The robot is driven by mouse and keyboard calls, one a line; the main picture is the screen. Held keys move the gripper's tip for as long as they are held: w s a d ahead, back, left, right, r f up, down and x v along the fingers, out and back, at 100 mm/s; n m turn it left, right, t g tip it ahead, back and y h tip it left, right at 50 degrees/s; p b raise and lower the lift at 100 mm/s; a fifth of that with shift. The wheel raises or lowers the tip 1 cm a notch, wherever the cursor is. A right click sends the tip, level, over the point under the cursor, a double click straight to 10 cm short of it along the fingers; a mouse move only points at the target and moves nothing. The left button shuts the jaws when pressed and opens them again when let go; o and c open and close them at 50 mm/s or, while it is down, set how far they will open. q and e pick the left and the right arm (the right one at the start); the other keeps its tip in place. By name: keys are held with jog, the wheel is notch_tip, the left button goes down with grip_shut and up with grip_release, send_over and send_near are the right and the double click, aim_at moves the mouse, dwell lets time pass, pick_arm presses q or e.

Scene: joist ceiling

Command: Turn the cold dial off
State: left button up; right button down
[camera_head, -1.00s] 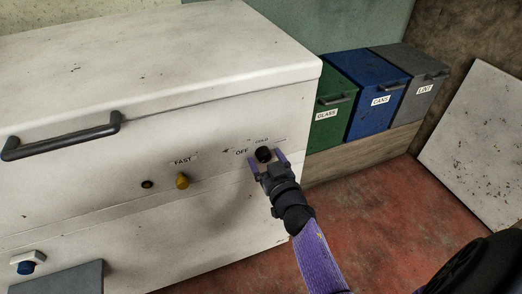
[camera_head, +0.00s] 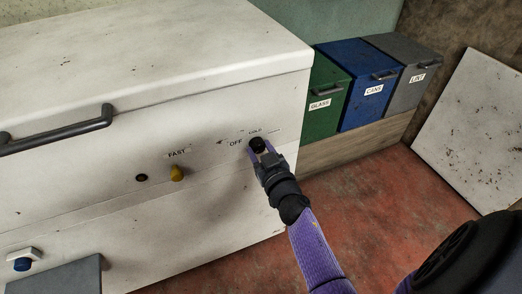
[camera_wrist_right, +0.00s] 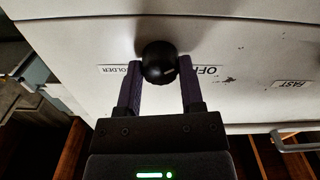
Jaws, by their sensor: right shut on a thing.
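The cold dial (camera_head: 257,143) is a round black knob on the white chest's front, close to the small OFF label (camera_head: 236,143) and the COLD label (camera_head: 255,132). My right gripper (camera_head: 259,148) is at the dial, its purple fingers on either side of it. In the right wrist view the dial (camera_wrist_right: 159,60) sits between the two fingertips (camera_wrist_right: 160,68), shut on it. A small light mark shows on the knob there, with the OFF label beside it, upside down. My left gripper is not in view.
The white chest (camera_head: 110,190) has a dark handle (camera_head: 60,131), a yellow knob (camera_head: 177,173) by the FAST label and a blue button (camera_head: 22,264). Green, blue and grey bins (camera_head: 370,85) stand behind at right. Red floor (camera_head: 390,205) is clear.

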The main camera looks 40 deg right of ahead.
jog(key=shift+n, duration=1.6)
jog(key=n, duration=0.5)
jog(key=shift+n+b, duration=0.3)
jog(key=shift+n, duration=0.9)
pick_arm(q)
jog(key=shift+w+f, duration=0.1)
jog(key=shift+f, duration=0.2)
pick_arm(e)
jog(key=shift+n, duration=0.4)
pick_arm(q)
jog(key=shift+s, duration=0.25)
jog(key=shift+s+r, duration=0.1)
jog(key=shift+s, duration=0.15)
pick_arm(e)
jog(key=shift+c, duration=1.1)
grip_release()
